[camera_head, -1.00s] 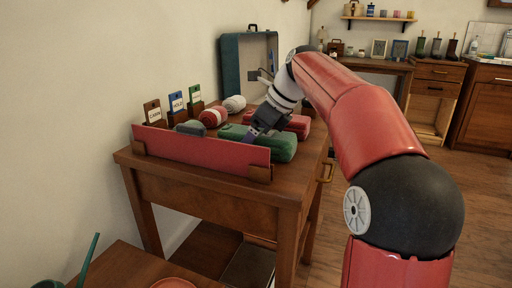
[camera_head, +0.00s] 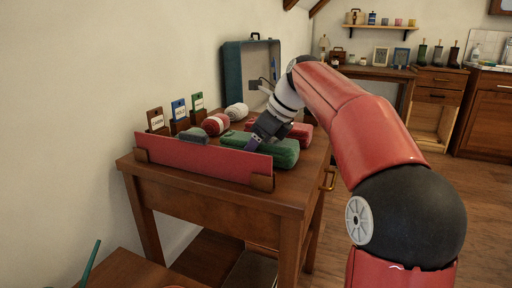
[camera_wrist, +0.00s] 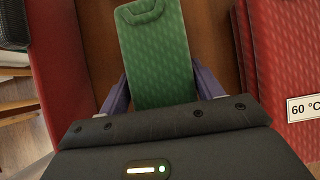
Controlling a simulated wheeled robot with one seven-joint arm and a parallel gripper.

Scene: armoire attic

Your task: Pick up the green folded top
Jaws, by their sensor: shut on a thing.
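The green folded top (camera_head: 279,151) lies on the wooden table behind the red front board. It also shows in the wrist view (camera_wrist: 155,55), long and narrow, with its collar end at the top of the picture. My gripper (camera_head: 254,144) reaches down onto it from above. In the wrist view the two purple fingers of my gripper (camera_wrist: 158,92) sit one on each side of the top, shut on it. The fingertips are partly hidden beside the cloth. The top appears to be still at table level; I cannot tell whether it touches the wood.
Red folded clothes (camera_wrist: 285,60) with a "60 °C" tag lie right beside the green top. A red board (camera_head: 205,160) stands along the table's front. Rolled items (camera_head: 215,124), label holders (camera_head: 157,121) and a teal open case (camera_head: 236,75) stand behind.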

